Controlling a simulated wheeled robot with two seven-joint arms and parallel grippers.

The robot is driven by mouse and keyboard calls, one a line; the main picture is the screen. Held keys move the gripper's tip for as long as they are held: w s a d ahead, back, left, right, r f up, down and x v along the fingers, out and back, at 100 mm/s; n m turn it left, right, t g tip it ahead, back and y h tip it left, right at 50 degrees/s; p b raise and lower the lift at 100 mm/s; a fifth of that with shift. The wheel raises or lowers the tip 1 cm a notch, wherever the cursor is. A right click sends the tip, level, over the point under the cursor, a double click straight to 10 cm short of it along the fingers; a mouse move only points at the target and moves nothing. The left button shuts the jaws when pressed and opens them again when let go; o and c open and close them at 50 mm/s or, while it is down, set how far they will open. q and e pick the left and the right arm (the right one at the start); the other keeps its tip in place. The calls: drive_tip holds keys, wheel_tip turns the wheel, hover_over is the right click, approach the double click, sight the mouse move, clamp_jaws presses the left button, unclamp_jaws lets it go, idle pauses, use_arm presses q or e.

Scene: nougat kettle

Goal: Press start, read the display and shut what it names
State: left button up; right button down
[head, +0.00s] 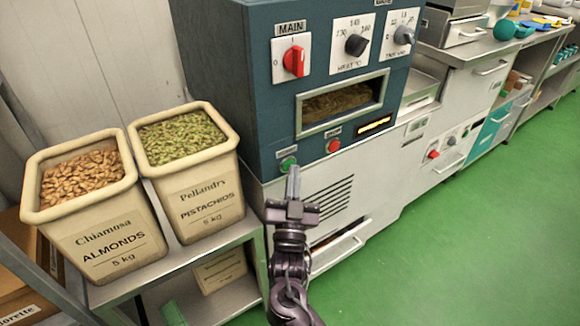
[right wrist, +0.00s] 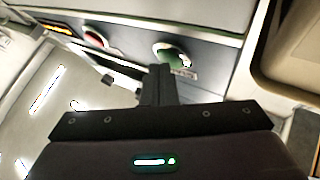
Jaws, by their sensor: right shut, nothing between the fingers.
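The blue-grey kettle machine (head: 262,100) stands in the middle of the head view. Its green start button (head: 288,164) is at the lower left of the front, with a red button (head: 333,145) to its right. The small display (head: 374,126) is lit yellow; its text is too small to read. My right gripper (head: 293,172) is shut and empty, its fingertips just below the green button. In the right wrist view the green button (right wrist: 172,54) lies just beyond the fingertips; I cannot tell whether they touch. The red main switch (head: 295,61) sits at the upper left. My left gripper is not in view.
Tubs of almonds (head: 97,205) and pistachios (head: 187,170) stand on a metal shelf left of the machine. A window (head: 341,101) and two more knobs are on the machine's front. Counters with drawers run to the right. The green floor (head: 480,240) there is clear.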

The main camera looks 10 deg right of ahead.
drive_tip(key=shift+w, duration=0.15)
idle(0.3)
drive_tip(key=shift+s+d+p, duration=0.25)
drive_tip(key=shift+s+p, duration=0.25)
drive_tip(key=shift+s, duration=0.35)
drive_tip(key=s+p, duration=0.1)
drive_tip(key=s+d, duration=0.1)
drive_tip(key=s, duration=0.1)
drive_tip(key=s+p, duration=0.1)
drive_tip(key=shift+s+d+p, duration=0.3)
drive_tip(key=shift+s+d, duration=0.05)
drive_tip(key=shift+s, duration=0.05)
idle(0.3)
